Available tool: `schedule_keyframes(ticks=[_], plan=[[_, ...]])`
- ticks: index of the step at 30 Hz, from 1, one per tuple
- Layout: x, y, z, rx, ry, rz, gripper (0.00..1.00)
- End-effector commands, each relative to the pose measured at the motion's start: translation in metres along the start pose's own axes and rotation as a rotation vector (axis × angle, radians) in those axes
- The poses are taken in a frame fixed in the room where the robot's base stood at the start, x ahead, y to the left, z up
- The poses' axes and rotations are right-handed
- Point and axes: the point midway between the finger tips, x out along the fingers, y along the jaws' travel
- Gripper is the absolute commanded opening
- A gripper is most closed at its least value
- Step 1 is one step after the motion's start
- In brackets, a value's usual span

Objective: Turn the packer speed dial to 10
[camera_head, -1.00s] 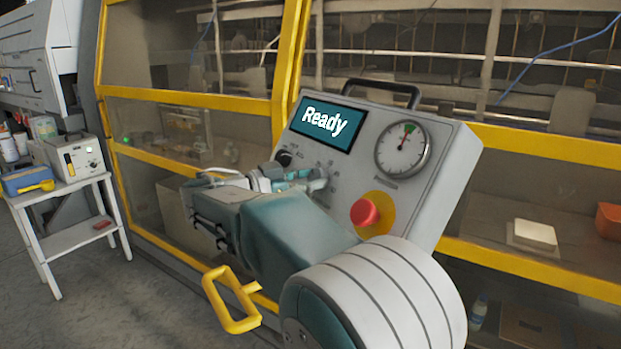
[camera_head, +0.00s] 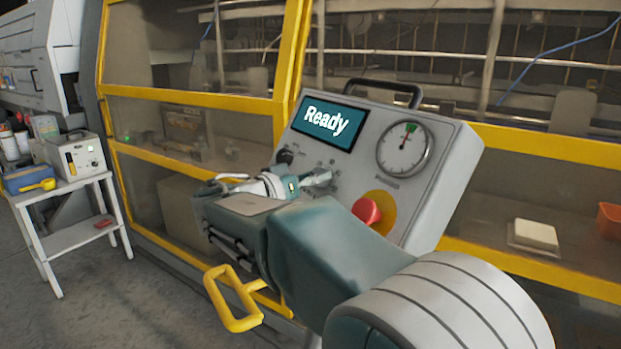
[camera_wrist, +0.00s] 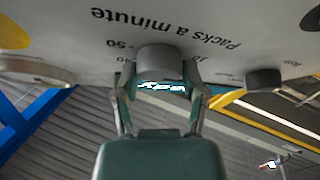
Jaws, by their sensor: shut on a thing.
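The packer speed dial (camera_wrist: 160,60) is a grey round knob on the panel, with "Packs a minute" printed beside it. Some scale numbers show around it, partly covered and hard to read. My gripper (camera_wrist: 160,74) has one finger on each side of the dial and is shut on it. In the head view my gripper (camera_head: 309,182) reaches the panel's lower left, below the screen, and hides the dial there. I cannot tell which number the dial points to.
The grey control panel (camera_head: 455,165) carries a screen (camera_head: 325,124) reading "Ready", a round gauge (camera_head: 404,149) and a red button (camera_head: 367,210). A dark knob (camera_head: 284,157) is close to my gripper. A yellow handle (camera_head: 232,300) stands below my arm.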

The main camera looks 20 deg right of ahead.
Motion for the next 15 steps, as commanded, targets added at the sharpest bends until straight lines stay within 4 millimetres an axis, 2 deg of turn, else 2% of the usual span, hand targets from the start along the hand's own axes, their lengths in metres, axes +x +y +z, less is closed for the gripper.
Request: schedule_keyframes(ticks=[15], plan=[[0.0001, -0.0001, 0.0010, -0.295, 0.015, -0.173, 0.08]])
